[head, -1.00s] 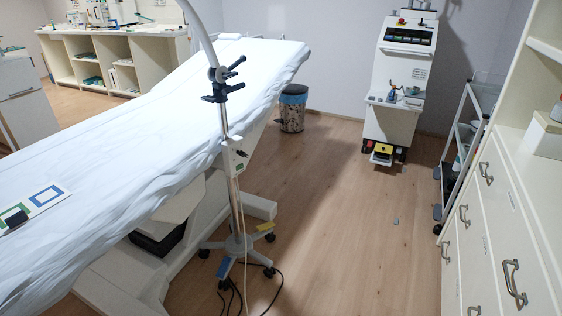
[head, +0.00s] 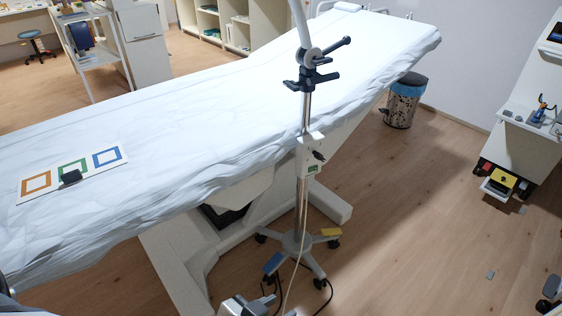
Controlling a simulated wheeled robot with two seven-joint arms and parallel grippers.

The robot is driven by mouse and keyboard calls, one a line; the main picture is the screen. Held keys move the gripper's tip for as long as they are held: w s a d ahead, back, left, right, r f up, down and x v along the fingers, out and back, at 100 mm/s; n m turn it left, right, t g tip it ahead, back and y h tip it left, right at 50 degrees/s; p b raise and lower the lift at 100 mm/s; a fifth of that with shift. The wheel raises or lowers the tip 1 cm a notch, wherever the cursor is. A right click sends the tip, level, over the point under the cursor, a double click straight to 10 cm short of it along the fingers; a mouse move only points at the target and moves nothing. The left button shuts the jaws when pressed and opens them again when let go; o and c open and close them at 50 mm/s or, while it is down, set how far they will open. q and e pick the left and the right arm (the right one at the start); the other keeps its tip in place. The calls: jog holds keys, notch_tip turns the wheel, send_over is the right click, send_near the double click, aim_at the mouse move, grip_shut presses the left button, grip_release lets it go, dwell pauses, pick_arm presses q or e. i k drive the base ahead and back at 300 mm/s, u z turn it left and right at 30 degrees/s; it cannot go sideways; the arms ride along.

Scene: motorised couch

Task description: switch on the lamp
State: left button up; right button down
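The lamp is a floor stand with an upright pole (head: 304,110), dark clamp levers and a pale curved arm leaving the top of the view. Its head is out of view. A white control box (head: 310,153) with a dark knob or switch and a small green label sits on the pole. The lamp's wheeled base (head: 298,246) stands on the floor beside the couch. My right gripper is not seen.
The white-sheeted couch (head: 215,105) fills the left and middle, with a card of coloured squares (head: 104,156) and a small black object on it. Cables trail near the lamp base. A bin (head: 402,102) and a machine (head: 520,140) stand behind.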

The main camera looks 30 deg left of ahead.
aim_at(314, 167)
jog(key=u, duration=0.75)
jog(key=i, duration=0.9)
jog(key=u, duration=0.2)
